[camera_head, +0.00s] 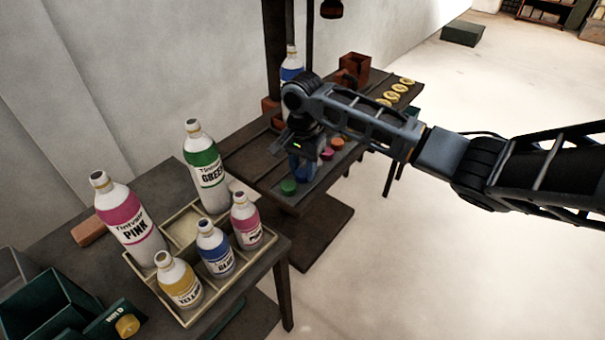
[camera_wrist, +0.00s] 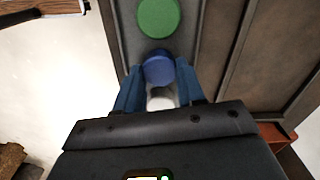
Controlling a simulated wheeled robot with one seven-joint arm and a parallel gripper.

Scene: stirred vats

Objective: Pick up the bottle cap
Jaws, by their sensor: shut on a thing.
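My gripper (camera_head: 304,170) points down over the dark bench on the right in the head view. In the wrist view its two blue fingers (camera_wrist: 159,78) are shut on a round blue cap (camera_wrist: 159,67), one on either side. I cannot tell whether the cap still touches the surface below. A green cap (camera_wrist: 158,17) lies just beyond it on a grey strip; it also shows in the head view (camera_head: 288,187). A pink cap (camera_head: 326,154) and an orange cap (camera_head: 337,143) lie behind the gripper. The arm partly hides this row.
A blue-labelled bottle (camera_head: 291,65) stands behind my arm. Yellow rings (camera_head: 397,91) lie at the bench's far end. On the nearer table, a wooden tray (camera_head: 188,322) holds several labelled bottles, with a large pink bottle (camera_head: 127,218) beside it. Open floor lies right.

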